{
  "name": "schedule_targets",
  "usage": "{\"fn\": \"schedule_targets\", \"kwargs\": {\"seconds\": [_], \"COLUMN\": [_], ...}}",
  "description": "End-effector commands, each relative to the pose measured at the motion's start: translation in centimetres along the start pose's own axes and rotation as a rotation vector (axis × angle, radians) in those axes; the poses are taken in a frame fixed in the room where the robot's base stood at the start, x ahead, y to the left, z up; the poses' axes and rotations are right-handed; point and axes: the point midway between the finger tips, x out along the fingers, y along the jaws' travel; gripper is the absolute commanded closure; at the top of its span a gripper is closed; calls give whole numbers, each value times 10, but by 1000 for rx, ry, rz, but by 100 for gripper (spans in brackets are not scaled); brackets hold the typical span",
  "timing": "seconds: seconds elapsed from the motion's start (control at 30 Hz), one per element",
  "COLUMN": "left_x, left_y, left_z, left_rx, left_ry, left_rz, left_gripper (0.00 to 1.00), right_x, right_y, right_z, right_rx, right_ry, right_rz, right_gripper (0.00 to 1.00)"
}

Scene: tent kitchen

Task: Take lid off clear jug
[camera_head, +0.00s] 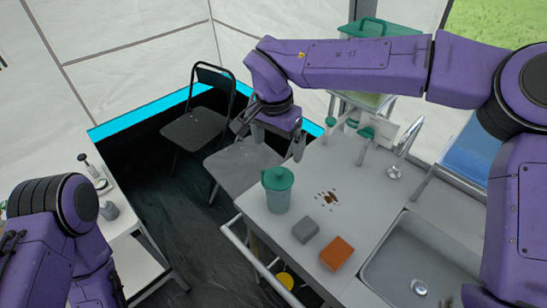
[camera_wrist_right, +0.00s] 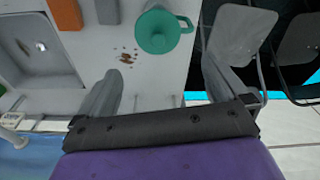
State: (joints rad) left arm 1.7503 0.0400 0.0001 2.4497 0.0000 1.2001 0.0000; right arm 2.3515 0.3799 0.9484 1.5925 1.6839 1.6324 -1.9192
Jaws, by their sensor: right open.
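The clear jug (camera_head: 278,202) stands upright on the counter near its left edge. Its green lid (camera_head: 277,178) is on top of it. In the right wrist view the round lid (camera_wrist_right: 157,32) is seen from above, with a green handle on its right side. My right gripper (camera_head: 270,140) is open and empty, above and behind the jug in the head view, apart from it. In the right wrist view its two fingers (camera_wrist_right: 160,75) are spread, with the lid beyond them. My left arm shows at the lower left, but its gripper is out of view.
A grey block (camera_head: 305,229) and an orange block (camera_head: 337,253) lie right of the jug, beside the sink (camera_head: 418,265). Brown crumbs (camera_head: 330,198) lie behind them. A tap (camera_head: 402,145) stands at the back. Chairs (camera_head: 198,125) stand beyond the counter.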

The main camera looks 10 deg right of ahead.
Motion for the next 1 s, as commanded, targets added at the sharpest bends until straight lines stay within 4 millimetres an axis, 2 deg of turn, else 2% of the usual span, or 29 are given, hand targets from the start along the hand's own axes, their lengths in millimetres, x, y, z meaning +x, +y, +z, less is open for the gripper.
{"fn": "schedule_targets", "kwargs": {"seconds": [0.2, 0.37, 0.5, 0.6, 0.87, 0.97, 1.0], "left_x": [-6, -11, -22, -23, -22, -22, -22], "left_y": [-1, -1, -2, -2, -2, -2, -2], "left_z": [-2, -4, -9, -9, -9, -9, -9], "left_rx": [1, 1, 0, 0, 0, 0, 0], "left_ry": [-2, -1, -1, 0, -1, -1, -1], "left_rz": [-1, -1, 0, 0, 0, 0, 0], "left_gripper": [57, 57, 57, 57, 57, 57, 57], "right_x": [39, 57, 82, 98, 104, 104, 104], "right_y": [-1, -2, -4, -4, -4, -4, -4], "right_z": [0, 0, 4, 4, 4, 4, 4], "right_rx": [-2, -1, -2, -1, 0, 0, 0], "right_ry": [-3, -3, -4, -3, -2, -2, -2], "right_rz": [5, 6, 8, 5, 3, 3, 3], "right_gripper": [0, 0, 0, 0, 0, 29, 42]}}
